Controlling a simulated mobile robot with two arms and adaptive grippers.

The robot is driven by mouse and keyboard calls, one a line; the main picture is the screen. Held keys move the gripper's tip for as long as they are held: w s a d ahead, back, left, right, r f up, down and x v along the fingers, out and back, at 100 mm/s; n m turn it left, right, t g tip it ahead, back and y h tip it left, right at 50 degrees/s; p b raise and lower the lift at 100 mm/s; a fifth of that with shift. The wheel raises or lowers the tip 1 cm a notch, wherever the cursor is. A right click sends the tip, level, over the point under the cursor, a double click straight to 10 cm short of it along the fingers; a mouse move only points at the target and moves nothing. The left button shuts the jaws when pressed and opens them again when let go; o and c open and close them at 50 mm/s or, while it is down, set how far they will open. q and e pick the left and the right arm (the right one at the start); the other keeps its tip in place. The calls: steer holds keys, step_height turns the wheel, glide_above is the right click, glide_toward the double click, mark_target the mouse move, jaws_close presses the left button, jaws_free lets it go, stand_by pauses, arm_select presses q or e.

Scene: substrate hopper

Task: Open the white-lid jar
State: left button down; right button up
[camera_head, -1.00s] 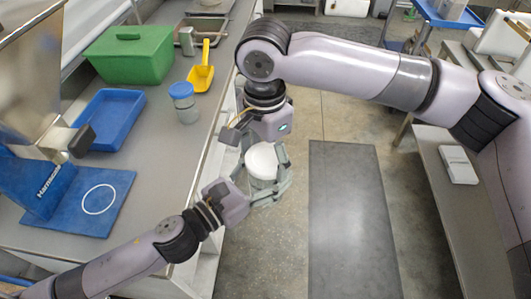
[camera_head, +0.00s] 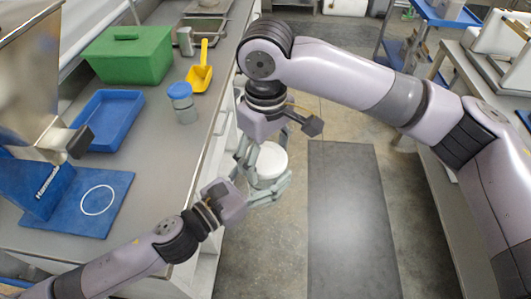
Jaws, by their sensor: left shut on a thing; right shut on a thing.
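The white-lid jar (camera_head: 269,179) is held in the air over the aisle, beyond the counter's edge. Its round white lid (camera_head: 271,160) faces up and sits on the jar; whether it has loosened cannot be told. My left gripper (camera_head: 270,190) comes in from the lower left and is shut around the jar's body. My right gripper (camera_head: 266,156) reaches down from behind and is shut on the lid at the top. The fingers of both grippers hide part of the jar's sides.
On the steel counter to the left are a blue-lid jar (camera_head: 183,103), a yellow scoop (camera_head: 199,77), a green bin (camera_head: 128,60), a blue tray (camera_head: 106,123) and a blue mat with a white ring (camera_head: 75,215). A grey floor mat (camera_head: 350,220) lies right of the jar.

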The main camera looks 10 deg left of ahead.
steer(key=n, duration=0.7)
steer(key=shift+w, duration=0.15)
steer(key=n, duration=1.2)
steer(key=shift+w+a+r+n, duration=0.1)
steer(key=shift+w+n, duration=0.05)
steer(key=shift+n, duration=0.25)
steer(key=n, duration=0.5)
steer(key=shift+n, duration=0.3)
steer(key=shift+r, duration=0.15)
steer(key=shift+r, duration=0.95)
